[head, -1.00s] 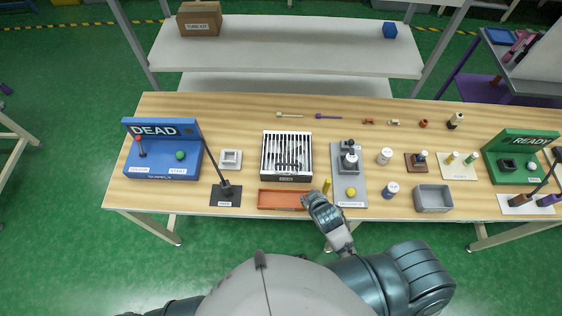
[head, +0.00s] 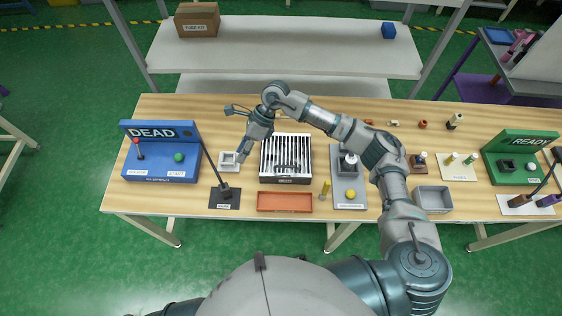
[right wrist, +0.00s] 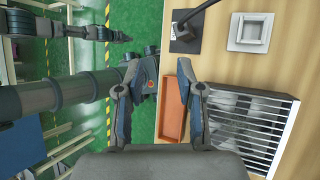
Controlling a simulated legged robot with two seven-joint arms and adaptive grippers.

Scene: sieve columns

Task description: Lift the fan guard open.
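The fan guard (head: 285,150) is a white slatted grille lying flat over a dark box on the table in the head view. The guard's slats (right wrist: 235,122) also show at the lower right of the right wrist view. My right gripper (head: 232,131) is open and empty, above the table to the left of the guard, with fingers spread apart. It also shows in the right wrist view (right wrist: 158,68), not touching the guard. A dark arm at that view's upper left looks like my left arm; its gripper is too small to read.
An orange tray (head: 285,201) lies in front of the guard box. A white square frame (head: 229,160) and a black-based stand (head: 225,192) with a slanted rod are to its left. A grey plate with a dark fixture (head: 349,194) is close on the right. The blue DEAD panel (head: 160,172) stands at far left.

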